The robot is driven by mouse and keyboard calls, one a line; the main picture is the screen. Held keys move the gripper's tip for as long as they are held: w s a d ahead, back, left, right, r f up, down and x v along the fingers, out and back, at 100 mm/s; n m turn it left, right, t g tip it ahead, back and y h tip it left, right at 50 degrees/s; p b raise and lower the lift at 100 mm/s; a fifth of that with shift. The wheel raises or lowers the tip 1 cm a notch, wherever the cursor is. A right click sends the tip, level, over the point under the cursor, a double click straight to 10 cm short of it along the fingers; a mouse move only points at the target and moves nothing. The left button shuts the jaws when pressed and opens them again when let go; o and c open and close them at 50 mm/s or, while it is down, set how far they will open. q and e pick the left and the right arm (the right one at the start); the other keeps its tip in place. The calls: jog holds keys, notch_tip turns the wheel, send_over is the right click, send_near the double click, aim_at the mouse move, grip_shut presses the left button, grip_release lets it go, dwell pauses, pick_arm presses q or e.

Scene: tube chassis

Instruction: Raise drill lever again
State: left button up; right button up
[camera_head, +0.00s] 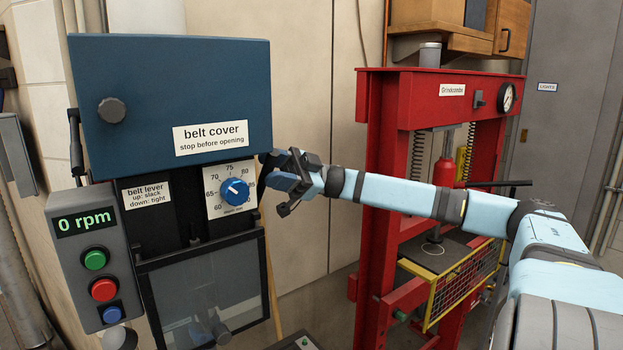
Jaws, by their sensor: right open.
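The drill's head stands at left, with a closed blue belt cover (170,95) on top. A black lever (75,145) points up at the cover's left side; I cannot tell for sure which lever the task means. The belt lever label (146,193) reads up slack, down tight. My right gripper (280,180) is open at the drill's right side, just right of the blue dial (234,191). A small dark rounded end shows by its fingertips, partly hidden; I cannot tell whether they touch it. My left gripper is out of view.
A control box (85,255) reads 0 rpm and has green, red and blue buttons. A clear guard (205,290) hangs below the dial. A red press (385,190) with a yellow mesh guard stands behind my right arm. Bare wall lies between drill and press.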

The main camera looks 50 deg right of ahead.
jog(key=b+v, duration=0.2)
jog(key=v, duration=1)
jog(key=shift+d, duration=0.25)
jog(key=shift+f, duration=0.15)
